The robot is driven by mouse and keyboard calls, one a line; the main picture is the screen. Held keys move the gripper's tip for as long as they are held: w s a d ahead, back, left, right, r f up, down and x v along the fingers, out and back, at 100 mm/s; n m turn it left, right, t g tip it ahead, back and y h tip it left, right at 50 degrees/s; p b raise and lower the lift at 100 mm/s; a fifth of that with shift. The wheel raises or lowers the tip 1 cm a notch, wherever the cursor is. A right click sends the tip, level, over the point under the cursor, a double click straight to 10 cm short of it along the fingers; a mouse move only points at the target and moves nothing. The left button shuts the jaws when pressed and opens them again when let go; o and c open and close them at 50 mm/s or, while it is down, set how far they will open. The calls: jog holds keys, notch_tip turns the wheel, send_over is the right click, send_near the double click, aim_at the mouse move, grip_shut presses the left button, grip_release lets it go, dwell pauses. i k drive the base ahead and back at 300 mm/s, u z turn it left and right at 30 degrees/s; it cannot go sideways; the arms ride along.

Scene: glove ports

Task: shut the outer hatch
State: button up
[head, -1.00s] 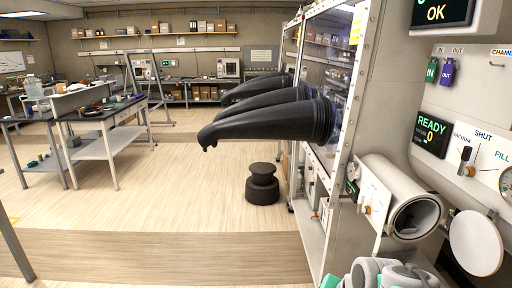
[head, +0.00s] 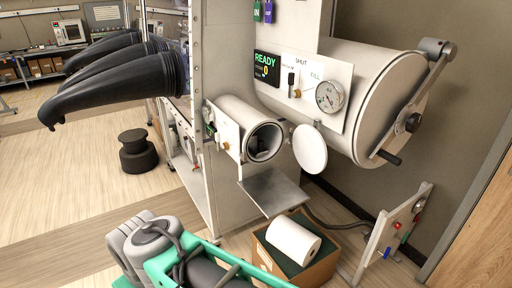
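The small white antechamber tube (head: 232,113) sticks out of the glovebox's end wall, and its round mouth is open, with something dark inside. A round white hatch disc (head: 310,149) stands swung out to the right of the mouth, clear of the rim. The larger white drum (head: 350,90) above right has its end covered by a cross bar with a hub and a dark handle (head: 389,157); that end looks closed. No gripper shows in the head view.
A grey metal shelf (head: 273,192) juts out below the tube. A cardboard box (head: 318,274) with a white roll (head: 293,241) stands on the floor. A panel with coloured knobs (head: 395,230) stands right. Black gloves (head: 120,80) stick out at left, with a dark stool (head: 137,151) below.

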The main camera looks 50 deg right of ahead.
aim_at(309, 148)
jog(key=u, duration=1.3)
jog(key=k, duration=2.9)
jog(key=z, duration=1.5)
